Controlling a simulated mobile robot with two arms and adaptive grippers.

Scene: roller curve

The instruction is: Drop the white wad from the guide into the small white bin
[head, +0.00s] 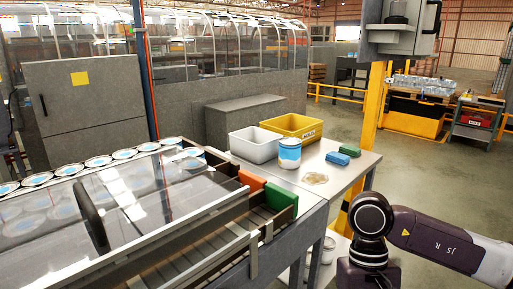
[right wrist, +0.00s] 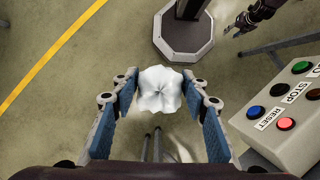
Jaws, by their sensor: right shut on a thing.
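In the right wrist view my right gripper (right wrist: 161,84) is shut on the crumpled white wad (right wrist: 163,92), which sits between its two blue pads above the floor. In the head view the small white bin (head: 250,152) stands on the grey table, left of a yellow bin (head: 296,122). My right arm shows at lower right of the head view, but its gripper is out of that frame. A dark gripper, apparently my left (right wrist: 243,28), shows small at the top right of the wrist view; its opening is unclear. The bin's inside is partly hidden by its front wall.
The roller conveyor with clear covers (head: 140,195) fills the left front. A button box (right wrist: 285,115) stands right in the wrist view.

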